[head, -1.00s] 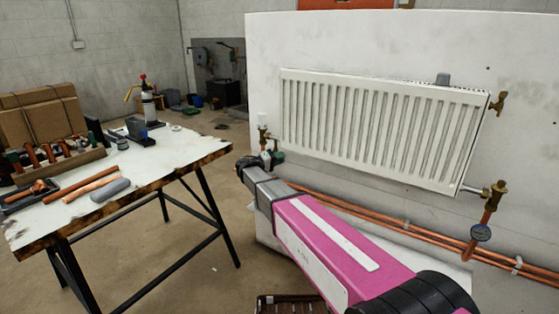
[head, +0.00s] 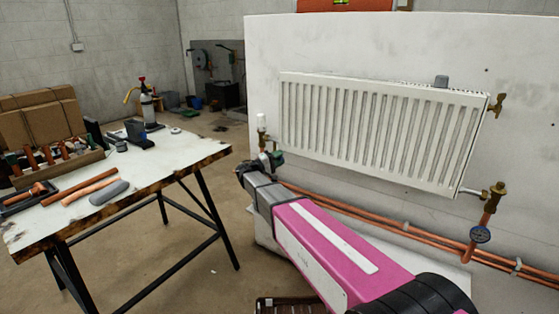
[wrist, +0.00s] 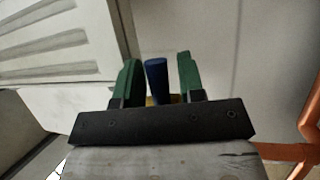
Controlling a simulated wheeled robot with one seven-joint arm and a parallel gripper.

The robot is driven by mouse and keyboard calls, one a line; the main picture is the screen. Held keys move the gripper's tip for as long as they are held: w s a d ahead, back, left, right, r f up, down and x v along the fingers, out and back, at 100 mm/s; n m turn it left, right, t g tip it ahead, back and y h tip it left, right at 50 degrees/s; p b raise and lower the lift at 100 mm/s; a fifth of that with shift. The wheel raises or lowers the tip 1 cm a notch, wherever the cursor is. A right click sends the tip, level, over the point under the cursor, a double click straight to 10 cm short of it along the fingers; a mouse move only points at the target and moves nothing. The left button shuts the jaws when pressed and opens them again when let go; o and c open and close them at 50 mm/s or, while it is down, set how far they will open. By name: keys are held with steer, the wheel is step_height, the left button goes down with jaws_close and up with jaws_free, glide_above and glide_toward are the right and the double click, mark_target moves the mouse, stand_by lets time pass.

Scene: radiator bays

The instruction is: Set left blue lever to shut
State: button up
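In the wrist view the blue lever (wrist: 156,76) stands between the two green fingers of my gripper (wrist: 157,85). A gap shows on each side of it, wider on the right, so the fingers are open around it and not closed on it. A bit of brass shows at the lever's base; the rest of the valve is hidden behind the gripper's black bar. In the head view my gripper (head: 272,160) is at the lower left corner of the white radiator (head: 375,130), beside the white-capped valve (head: 262,125). The lever cannot be made out there.
A workbench (head: 150,165) with tools stands at the left. Open floor lies between bench and wall.

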steer(key=shift+r, duration=0.1)
steer(key=m, duration=0.2)
steer(key=f+m+g+y, duration=0.1)
steer(key=m, duration=0.1)
steer(key=shift+a+f, duration=0.1)
steer(key=shift+f, duration=0.1)
steer(key=shift+a+f+m+g, duration=0.15)
steer(key=shift+m+g, duration=0.15)
steer(key=v, duration=1.1)
steer(key=s+d+f+g+y, duration=0.3)
steer(key=s+d+f+y, duration=0.2)
steer(key=s+d+f, duration=0.3)
steer(key=s+d+f+g+y, duration=0.4)
steer(key=s+d+f+y, duration=0.2)
steer(key=d, duration=0.9)
steer(key=s+f, duration=0.2)
steer(key=s, duration=0.2)
steer(key=shift+s+d+n, duration=0.15)
steer(key=shift+d+n, duration=0.1)
steer(key=shift+n, duration=0.15)
steer(key=shift+f, duration=0.1)
